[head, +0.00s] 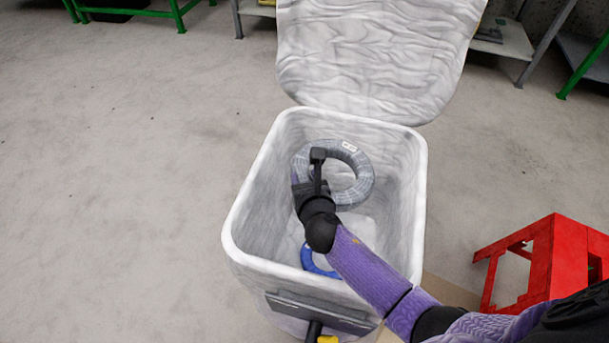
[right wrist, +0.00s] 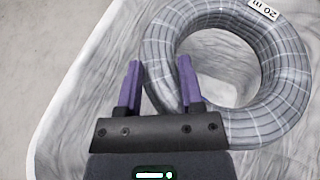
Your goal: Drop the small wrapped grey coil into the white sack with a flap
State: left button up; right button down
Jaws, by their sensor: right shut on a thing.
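The white sack (head: 246,198) stands open in the middle of the head view, with its wrinkled flap (head: 375,55) raised at the far side. The wrapped grey coil (head: 364,180), a ring with a white label reading "20 m", is within the sack's opening. My right gripper (head: 312,172) reaches in over the near right side and is shut on the coil's left side. In the right wrist view the purple fingers (right wrist: 159,82) straddle the tube of the coil (right wrist: 281,95). I cannot tell whether the coil touches the sack's floor. My left gripper is out of view.
A blue coil (head: 311,262) lies inside the sack at the near end, partly hidden by my right arm. A red step stool (head: 550,255) stands to the right. Green-legged tables (head: 140,13) stand at the back. The floor at left is clear.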

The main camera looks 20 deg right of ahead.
jog(key=shift+c, duration=0.7)
grip_release()
jog(key=shift+r, duration=0.1)
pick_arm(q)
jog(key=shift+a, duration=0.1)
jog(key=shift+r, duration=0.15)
pick_arm(e)
jog(key=shift+s, duration=0.1)
pick_arm(q)
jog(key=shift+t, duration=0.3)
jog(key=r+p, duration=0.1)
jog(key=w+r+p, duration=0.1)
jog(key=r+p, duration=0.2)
jog(key=p, duration=0.1)
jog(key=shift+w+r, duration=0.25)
pick_arm(e)
jog(key=v, duration=0.9)
jog(key=shift+s, duration=0.3)
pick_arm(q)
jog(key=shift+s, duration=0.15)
pick_arm(e)
jog(key=shift+a+r, duration=0.1)
jog(key=shift+a, duration=0.05)
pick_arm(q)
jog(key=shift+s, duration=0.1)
pick_arm(e)
jog(key=shift+s, duration=0.1)
